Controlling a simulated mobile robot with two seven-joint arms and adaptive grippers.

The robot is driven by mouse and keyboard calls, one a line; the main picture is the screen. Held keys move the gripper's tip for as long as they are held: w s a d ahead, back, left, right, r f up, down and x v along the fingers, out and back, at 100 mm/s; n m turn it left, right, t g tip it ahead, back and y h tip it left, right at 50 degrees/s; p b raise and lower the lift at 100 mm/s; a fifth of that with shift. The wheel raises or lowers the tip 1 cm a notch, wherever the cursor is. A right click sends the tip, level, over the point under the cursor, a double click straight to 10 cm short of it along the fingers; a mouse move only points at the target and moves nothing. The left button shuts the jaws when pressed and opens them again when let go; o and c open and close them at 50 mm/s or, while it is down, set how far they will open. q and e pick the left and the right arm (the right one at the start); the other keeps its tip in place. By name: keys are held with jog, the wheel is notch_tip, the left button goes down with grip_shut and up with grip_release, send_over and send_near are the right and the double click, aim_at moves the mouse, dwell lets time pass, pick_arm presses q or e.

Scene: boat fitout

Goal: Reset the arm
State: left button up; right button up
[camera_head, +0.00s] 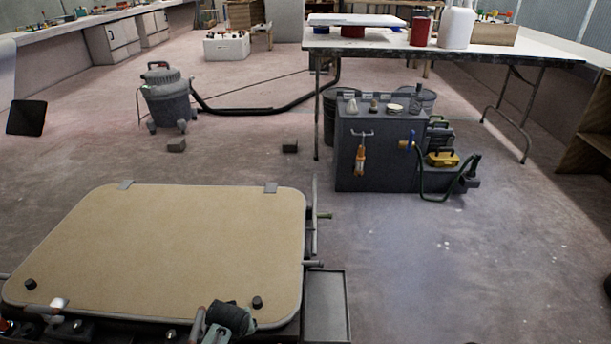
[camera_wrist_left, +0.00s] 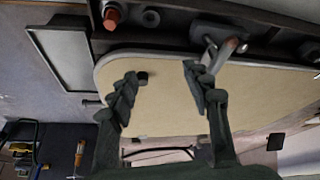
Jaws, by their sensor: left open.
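My left gripper (camera_wrist_left: 160,75) is open in the left wrist view, its two dark fingers apart with nothing between them. A beige hatch panel (camera_head: 170,245) with a grey rim lies in the head view's lower left; it also fills the middle of the left wrist view (camera_wrist_left: 170,100). A metal lever (camera_wrist_left: 213,52) with a brownish end is close to the right-hand finger; I cannot tell whether they touch. A small black knob (camera_wrist_left: 142,78) shows near the left-hand finger. My right gripper is not in view.
A narrow grey tray (camera_head: 327,305) sits right of the panel. A grey vacuum (camera_head: 167,97) stands at the back left.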

pick_arm(q)
jog(key=s+a+r+m+t, duration=0.1)
jog(key=s+a+r+m, duration=0.25)
jog(key=s+r, duration=0.5)
jog(key=s+a+r+m+t, duration=0.1)
jog(key=s+a+r+m, duration=0.25)
jog(key=s+r, duration=0.55)
jog(key=s+a+f+n+g+p, duration=0.1)
jog(key=a+f+g+p, duration=0.2)
jog(key=f, duration=0.7)
jog(key=p, duration=0.2)
jog(key=shift+s+a+n+p, duration=0.3)
jog(key=shift+s, duration=0.1)
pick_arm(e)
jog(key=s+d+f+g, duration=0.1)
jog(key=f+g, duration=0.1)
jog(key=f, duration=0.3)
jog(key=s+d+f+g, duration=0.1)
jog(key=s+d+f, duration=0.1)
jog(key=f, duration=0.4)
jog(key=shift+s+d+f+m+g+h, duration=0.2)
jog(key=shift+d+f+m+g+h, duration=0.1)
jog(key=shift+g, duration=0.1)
pick_arm(q)
jog(key=shift+f, duration=0.1)
